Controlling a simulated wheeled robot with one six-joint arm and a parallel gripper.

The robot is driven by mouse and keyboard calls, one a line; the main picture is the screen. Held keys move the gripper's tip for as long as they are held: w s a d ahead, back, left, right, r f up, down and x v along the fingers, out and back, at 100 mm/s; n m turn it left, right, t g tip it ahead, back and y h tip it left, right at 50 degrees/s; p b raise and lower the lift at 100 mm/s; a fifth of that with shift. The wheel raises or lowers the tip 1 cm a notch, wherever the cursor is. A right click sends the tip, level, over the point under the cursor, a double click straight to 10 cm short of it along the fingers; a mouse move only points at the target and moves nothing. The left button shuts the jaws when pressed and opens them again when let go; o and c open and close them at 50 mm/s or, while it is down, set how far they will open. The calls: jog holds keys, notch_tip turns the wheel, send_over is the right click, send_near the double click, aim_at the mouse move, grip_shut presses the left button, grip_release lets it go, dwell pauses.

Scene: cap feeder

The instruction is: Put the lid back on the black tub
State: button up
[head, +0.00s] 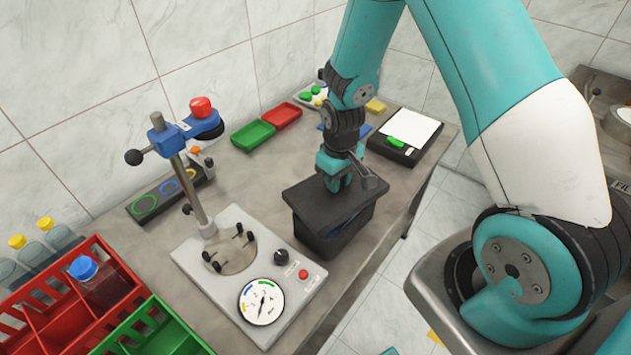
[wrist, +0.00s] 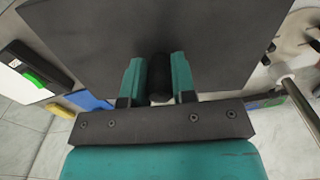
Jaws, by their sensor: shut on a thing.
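The black tub (head: 335,238) stands on the grey bench, right of the test rig. Its black lid (head: 310,198) is over the tub's top and looks slightly tilted, with some blue showing in a gap under its near edge. Whether it is seated all round I cannot tell. My gripper (head: 335,180) is above the lid, shut on the lid's knob. In the wrist view my gripper's fingers (wrist: 158,82) hold the dark round knob (wrist: 160,78) between them, and the flat lid (wrist: 120,35) fills the upper part of the picture.
The test rig with a gauge (head: 262,301) and post stands left of the tub. A scale (head: 405,135) is behind right. Green (head: 253,135) and red (head: 282,116) trays lie behind. Red and green crates (head: 75,300) are at front left. The bench edge is close on the tub's right.

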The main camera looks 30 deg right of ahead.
jog(key=shift+w+d+r+n+b, duration=0.15)
jog(key=shift+w+d+n+b, duration=0.4)
jog(key=shift+n, duration=0.45)
jog(key=shift+a+f+b, duration=0.1)
jog(key=shift+f+b, duration=1.3)
jog(key=shift+f, duration=0.35)
jog(key=shift+s+f, duration=0.1)
jog(key=shift+f, duration=0.25)
jog(key=shift+f+b, duration=0.65)
jog(key=shift+f, duration=0.1)
jog(key=shift+f, duration=0.15)
jog(key=shift+f+b, duration=0.3)
dwell(0.4)
